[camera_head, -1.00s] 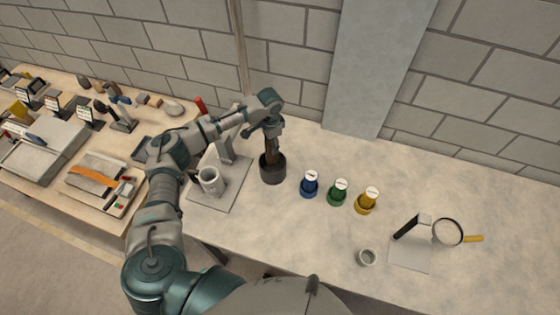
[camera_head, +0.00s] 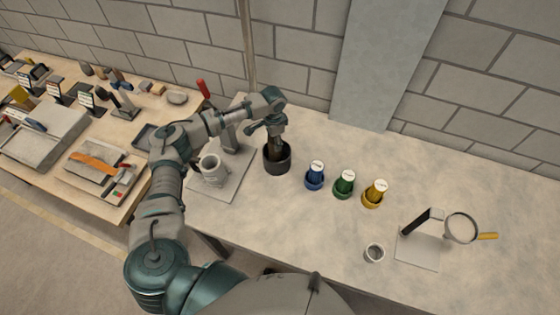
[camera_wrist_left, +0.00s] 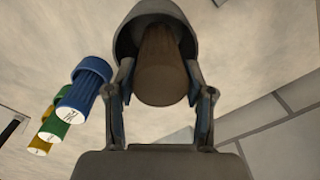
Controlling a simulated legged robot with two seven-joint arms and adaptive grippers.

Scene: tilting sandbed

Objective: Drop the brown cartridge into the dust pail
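The brown cartridge (camera_wrist_left: 163,70) stands inside the dark grey dust pail (camera_head: 277,168), its upper end showing above the rim. In the left wrist view the pail (camera_wrist_left: 128,40) wraps around its far part. My left gripper (camera_head: 270,132) is just above the pail. In the left wrist view its two fingers (camera_wrist_left: 160,95) are spread on either side of the cartridge's near end and look open. The fingertips are close to the pail rim; whether they touch it I cannot tell. My right gripper is not in view.
Blue (camera_head: 315,176), green (camera_head: 344,184) and yellow (camera_head: 375,193) cartridges stand in a row right of the pail. A light mug (camera_head: 212,170) is on a plate at left. A small cup (camera_head: 374,252) and a magnifier (camera_head: 461,228) stand at right.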

